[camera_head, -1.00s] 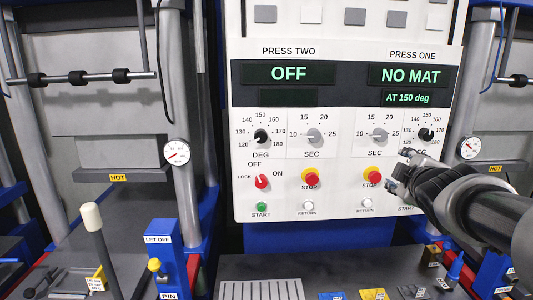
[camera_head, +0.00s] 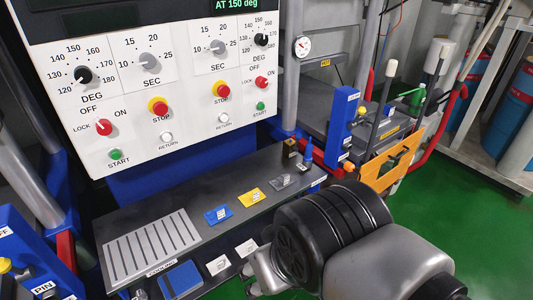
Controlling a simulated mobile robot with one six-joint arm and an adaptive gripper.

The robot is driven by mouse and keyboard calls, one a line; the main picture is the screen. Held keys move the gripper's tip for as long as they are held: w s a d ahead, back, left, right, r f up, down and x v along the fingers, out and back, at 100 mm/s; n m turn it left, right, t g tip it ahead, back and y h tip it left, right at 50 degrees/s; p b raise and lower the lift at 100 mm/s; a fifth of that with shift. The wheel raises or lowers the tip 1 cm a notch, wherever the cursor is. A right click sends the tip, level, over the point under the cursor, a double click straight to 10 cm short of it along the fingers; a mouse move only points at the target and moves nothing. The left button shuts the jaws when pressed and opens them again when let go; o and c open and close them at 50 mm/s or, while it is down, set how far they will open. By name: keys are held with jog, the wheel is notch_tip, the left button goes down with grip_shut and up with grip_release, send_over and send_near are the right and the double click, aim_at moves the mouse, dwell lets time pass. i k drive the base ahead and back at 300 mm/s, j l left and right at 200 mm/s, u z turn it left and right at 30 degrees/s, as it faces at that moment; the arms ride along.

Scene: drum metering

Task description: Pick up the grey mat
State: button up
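A small grey mat (camera_head: 281,182) with a pale label lies flat on the dark shelf, at the right end of a row with a yellow mat (camera_head: 251,197) and a blue mat (camera_head: 218,214). My gripper (camera_head: 250,279) is at the bottom centre, in front of the shelf's front edge and apart from the grey mat. My black and grey arm hides most of the gripper, and I cannot tell whether its fingers are open or shut.
A ribbed grey plate (camera_head: 151,248) fills the shelf's left part. A blue book-like item (camera_head: 181,279) and white cards (camera_head: 246,247) are near the front edge. A blue post (camera_head: 342,124) and orange panel (camera_head: 391,161) stand right. The control panel (camera_head: 150,85) rises behind.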

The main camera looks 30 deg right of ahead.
aim_at(279, 183)
jog(key=z, duration=0.75)
jog(key=i+l+u, duration=0.5)
jog(key=l, duration=0.2)
jog(key=i+l+u, duration=0.55)
jog(key=l, duration=0.35)
jog(key=k+j, duration=0.05)
